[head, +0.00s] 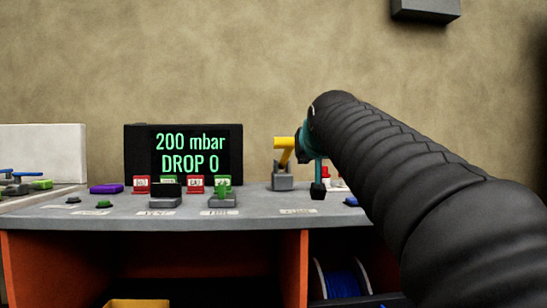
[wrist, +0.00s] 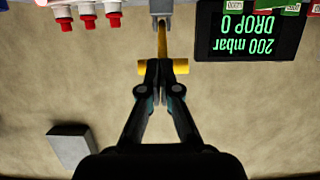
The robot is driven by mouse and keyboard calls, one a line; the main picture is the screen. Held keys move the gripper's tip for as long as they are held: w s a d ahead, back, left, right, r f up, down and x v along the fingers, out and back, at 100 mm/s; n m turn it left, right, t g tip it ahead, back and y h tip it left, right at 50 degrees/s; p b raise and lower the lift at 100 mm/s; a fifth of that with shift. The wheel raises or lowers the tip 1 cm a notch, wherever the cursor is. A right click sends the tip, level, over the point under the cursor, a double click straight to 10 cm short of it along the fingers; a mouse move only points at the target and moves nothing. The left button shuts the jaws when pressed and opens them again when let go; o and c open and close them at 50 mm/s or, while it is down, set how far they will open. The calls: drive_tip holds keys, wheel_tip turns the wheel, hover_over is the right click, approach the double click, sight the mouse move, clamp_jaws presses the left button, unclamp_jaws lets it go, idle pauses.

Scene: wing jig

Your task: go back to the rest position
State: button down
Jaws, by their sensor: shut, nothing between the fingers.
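My gripper (wrist: 160,68) is shut and empty, its fingertips together in the wrist view, which shows the scene upside down. The lever stands on a grey block (head: 283,182) on the bench. In the wrist view the yellow lever (wrist: 162,40) shows past the fingertips, its crossbar partly hidden behind them. Whether they touch it I cannot tell.
The grey bench (head: 262,208) bears a black display (head: 184,154) reading "200 mbar DROP 0", with red and green tags before it. Red-capped fittings (wrist: 88,12) stand beside the lever. A blue spool (head: 342,279) sits below. A grey box (head: 425,9) is on the wall.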

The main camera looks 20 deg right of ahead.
idle(0.3)
drive_tip(key=s+a+f+n+g+y+p, duration=0.1)
drive_tip(key=s+a+f+g+p, duration=0.2)
drive_tip(key=s+f, duration=1.1)
drive_tip(key=s+a+f+n+g+y+p, duration=0.1)
drive_tip(key=s+a+f+g+p, duration=0.2)
drive_tip(key=s+f, duration=1.1)
drive_tip(key=a+f+g, duration=0.2)
drive_tip(key=a+f, duration=0.1)
drive_tip(key=f, duration=0.4)
drive_tip(key=shift+s+a+f+g+y, duration=0.25)
drive_tip(key=shift+s+f+g+y, duration=0.05)
drive_tip(key=shift+s+f+g, duration=0.1)
drive_tip(key=shift+w+r+p, duration=0.1)
drive_tip(key=shift+p, duration=0.2)
